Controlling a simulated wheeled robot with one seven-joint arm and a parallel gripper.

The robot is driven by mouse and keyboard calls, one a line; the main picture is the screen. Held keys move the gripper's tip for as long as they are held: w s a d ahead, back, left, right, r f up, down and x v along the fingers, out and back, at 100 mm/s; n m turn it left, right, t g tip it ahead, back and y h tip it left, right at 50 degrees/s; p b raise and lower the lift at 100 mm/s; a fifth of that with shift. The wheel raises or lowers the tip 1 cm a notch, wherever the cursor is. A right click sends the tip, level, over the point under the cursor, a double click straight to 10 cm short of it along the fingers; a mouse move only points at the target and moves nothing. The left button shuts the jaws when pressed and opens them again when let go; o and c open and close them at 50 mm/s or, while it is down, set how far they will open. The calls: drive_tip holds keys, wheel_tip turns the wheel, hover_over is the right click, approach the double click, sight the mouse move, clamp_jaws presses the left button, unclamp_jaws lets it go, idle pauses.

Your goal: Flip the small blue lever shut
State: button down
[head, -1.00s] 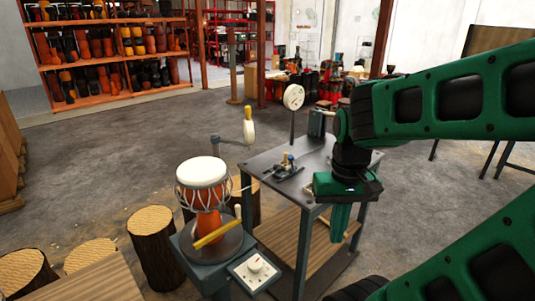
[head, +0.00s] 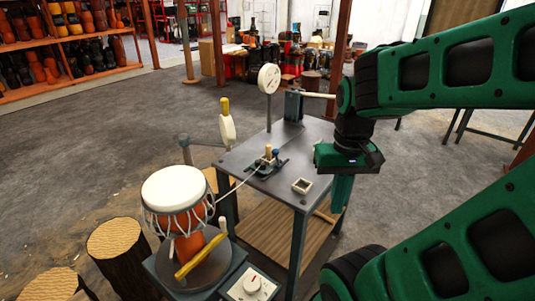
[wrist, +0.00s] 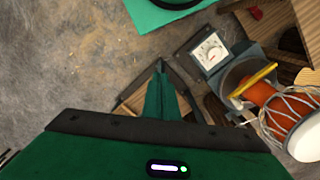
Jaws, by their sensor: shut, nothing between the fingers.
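A small clamp with blue parts (head: 268,162) and an upright wooden peg sits on the grey metal table (head: 240,160) in the head view. A white cord runs to it from the drum (head: 177,190). The blue lever is too small to tell whether it is up or down. My gripper (head: 341,205) hangs at the table's right side, fingers pointing down, apart from the clamp. In the wrist view the green fingers of my gripper (wrist: 160,68) are shut and empty. The clamp cannot be made out in the wrist view.
On the table stand a round dial on a post (head: 269,79), a grey box with a wooden handle (head: 294,105) and a small open tray (head: 302,186). A control box with a knob (head: 251,286) is by the drum. Log stumps (head: 114,248) stand at left.

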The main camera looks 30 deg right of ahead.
drive_tip(key=w+a+n+t+h, duration=0.2)
drive_tip(key=w+n+t, duration=0.1)
drive_tip(key=w, duration=1.1)
drive_tip(key=w+a+n+t+h, duration=0.1)
drive_tip(key=w+n+t+h, duration=0.2)
drive_tip(key=w, duration=1.2)
drive_tip(key=shift+a+n, duration=0.4)
drive_tip(key=shift+n, duration=0.2)
drive_tip(key=shift+f, duration=0.1)
approach(277, 158)
wheel_tip(277, 158, down, 3)
drive_tip(key=w+a, duration=0.2)
drive_tip(key=w, duration=0.1)
drive_tip(key=shift+d+f, duration=0.1)
drive_tip(key=shift+d, duration=0.6)
drive_tip(key=shift+a, duration=0.15)
